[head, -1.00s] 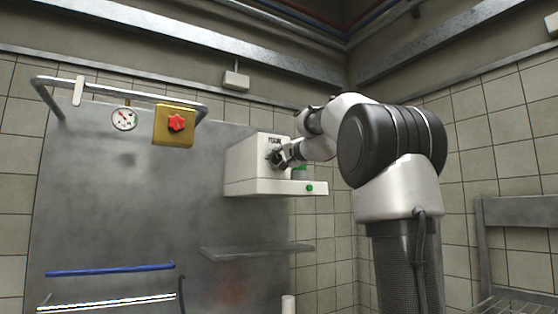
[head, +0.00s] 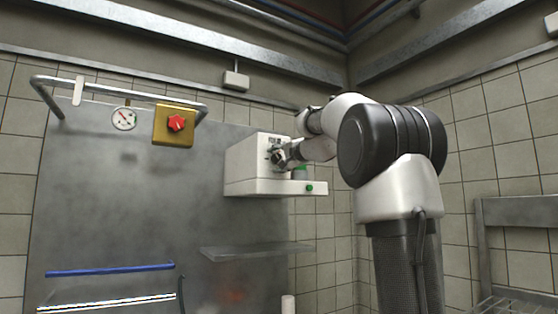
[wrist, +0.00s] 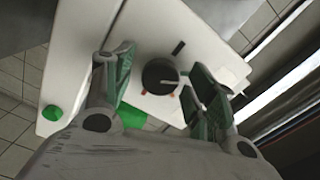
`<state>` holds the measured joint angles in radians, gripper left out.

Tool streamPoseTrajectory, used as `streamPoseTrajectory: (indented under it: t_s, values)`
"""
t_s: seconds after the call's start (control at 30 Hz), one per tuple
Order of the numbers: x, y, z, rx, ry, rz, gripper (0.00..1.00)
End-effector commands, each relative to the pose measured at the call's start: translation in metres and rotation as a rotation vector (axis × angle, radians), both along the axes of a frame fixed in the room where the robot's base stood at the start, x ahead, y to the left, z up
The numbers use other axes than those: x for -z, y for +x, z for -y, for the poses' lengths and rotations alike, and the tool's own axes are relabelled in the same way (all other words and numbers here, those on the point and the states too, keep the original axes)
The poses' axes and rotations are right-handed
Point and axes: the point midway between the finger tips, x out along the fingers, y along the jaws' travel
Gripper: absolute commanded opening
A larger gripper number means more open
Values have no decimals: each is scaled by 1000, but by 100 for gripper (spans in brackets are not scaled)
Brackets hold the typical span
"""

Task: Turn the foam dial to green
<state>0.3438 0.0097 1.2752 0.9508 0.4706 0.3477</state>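The foam dial is a round black knob (wrist: 160,76) with a white pointer line on the face of a white machine (head: 250,165). In the wrist view the pointer points to the right of the picture. Small orange-red marks show just below the dial. My gripper (wrist: 158,85) is open, with one finger on each side of the dial. A gap shows between the left finger and the dial; the right finger is close to it, and I cannot tell if it touches. In the head view my gripper (head: 279,157) is at the machine's front and largely covers the dial.
A green button (head: 309,188) sits on the machine's lower ledge, and a green item (head: 300,172) stands above the ledge. A brass box with a red knob (head: 176,124), a gauge (head: 123,118) and a pipe rail are to the left. A shelf (head: 257,251) is below.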

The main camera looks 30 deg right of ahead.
Motion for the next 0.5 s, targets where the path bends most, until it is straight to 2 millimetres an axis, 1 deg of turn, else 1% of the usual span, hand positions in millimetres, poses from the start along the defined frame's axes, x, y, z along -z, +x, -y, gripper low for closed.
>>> streamPoseTrajectory:
  t_s: [0.17, 0.27, 0.37, 0.5]
  values:
    - [-1, -1, 0, 0, 0, 1, 56]
    - [-1, -7, 1, 1, -1, 1, 56]
    - [-2, -23, 1, 2, 0, 2, 56]
    - [-2, -55, 3, 3, 0, 2, 56]
